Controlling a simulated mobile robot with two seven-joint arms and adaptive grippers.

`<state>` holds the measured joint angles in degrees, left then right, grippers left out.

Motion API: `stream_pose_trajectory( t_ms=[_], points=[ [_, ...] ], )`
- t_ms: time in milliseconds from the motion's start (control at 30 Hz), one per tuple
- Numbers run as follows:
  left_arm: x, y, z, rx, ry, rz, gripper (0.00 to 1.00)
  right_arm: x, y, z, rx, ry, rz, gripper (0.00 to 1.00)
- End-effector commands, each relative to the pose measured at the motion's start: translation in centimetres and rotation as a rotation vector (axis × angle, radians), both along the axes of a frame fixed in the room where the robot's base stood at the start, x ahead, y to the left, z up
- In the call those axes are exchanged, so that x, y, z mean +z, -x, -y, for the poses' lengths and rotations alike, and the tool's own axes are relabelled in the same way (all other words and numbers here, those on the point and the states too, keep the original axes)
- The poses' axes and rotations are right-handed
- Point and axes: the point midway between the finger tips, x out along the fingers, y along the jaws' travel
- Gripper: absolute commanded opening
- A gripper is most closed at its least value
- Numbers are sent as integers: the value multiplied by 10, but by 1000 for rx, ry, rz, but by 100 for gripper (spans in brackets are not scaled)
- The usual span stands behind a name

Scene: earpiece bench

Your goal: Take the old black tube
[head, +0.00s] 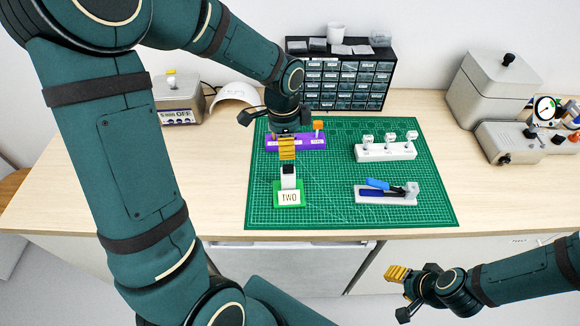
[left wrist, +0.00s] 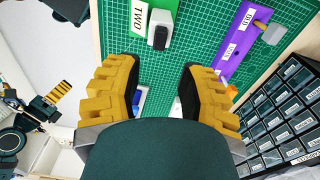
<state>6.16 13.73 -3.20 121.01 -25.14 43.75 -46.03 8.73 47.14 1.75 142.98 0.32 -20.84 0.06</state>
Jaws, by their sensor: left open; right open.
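A white holder with a black top (head: 288,170) stands on a green base labelled TWO (head: 289,200). The black top also shows in the left wrist view (left wrist: 159,37); whether it is the old black tube I cannot tell. A purple tray (head: 275,141) with two labels lies behind it and carries an orange-topped piece (head: 318,127). My right gripper (head: 397,274) is open and empty, in front of the table.
On the green mat (head: 335,195), a white rack (head: 386,152) holds 3 white pieces, and a grey tray (head: 368,199) holds a blue-handled tool. A drawer cabinet (head: 345,80) stands behind. Grey machines (head: 497,88) are at the right. The mat's middle is clear.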

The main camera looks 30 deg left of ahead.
Motion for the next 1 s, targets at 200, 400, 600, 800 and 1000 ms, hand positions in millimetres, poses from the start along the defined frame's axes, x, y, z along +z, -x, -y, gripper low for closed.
stream_pose_trajectory(
  t_ms=[200,400,600,800,1000],
  points=[
    [-30,0,1,0,1,-1,39,-27,-1,-1,-1,4,0,47],
    [-58,-1,2,0,1,-2,39,-53,-1,-2,-1,9,-2,47],
    [-81,-1,3,1,1,-1,39,-72,-1,-3,0,13,-3,47],
    [-90,-2,3,1,1,-1,39,-77,2,-4,5,10,-10,47],
    [-89,-2,3,1,1,-1,39,-76,2,-4,6,10,-11,47]
  ],
)
